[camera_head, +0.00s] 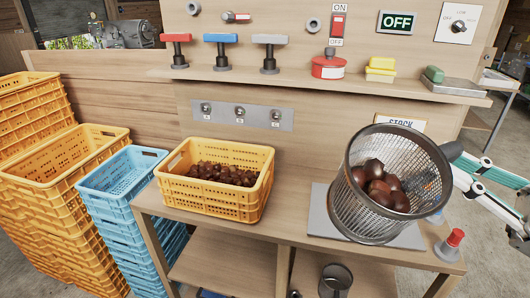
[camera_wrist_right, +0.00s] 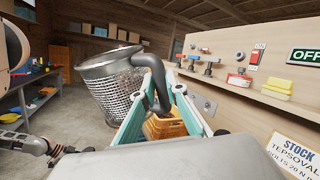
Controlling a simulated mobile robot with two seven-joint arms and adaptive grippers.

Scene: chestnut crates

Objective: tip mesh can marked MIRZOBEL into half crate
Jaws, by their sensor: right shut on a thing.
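A wire mesh can (camera_head: 358,207) with dark chestnuts (camera_head: 381,187) inside is tilted, its open mouth towards the viewer. It appears over the grey plate at the right of the bench; I cannot tell whether it touches it. No name on it can be read. My right gripper (camera_head: 446,160) is behind the can's right side, partly hidden. In the wrist view its teal fingers (camera_wrist_right: 160,98) are shut on the dark handle of the can (camera_wrist_right: 108,88). A yellow crate (camera_head: 212,197), partly filled with chestnuts, stands on the bench left of the can. My left gripper is not in view.
Stacked yellow crates (camera_head: 60,185) and blue crates (camera_head: 122,178) stand left of the bench. A shelf (camera_head: 300,78) with switches and sponges runs behind. A grey plate (camera_head: 318,214) and a red-topped peg (camera_head: 453,240) are near the can. Bare bench lies between crate and plate.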

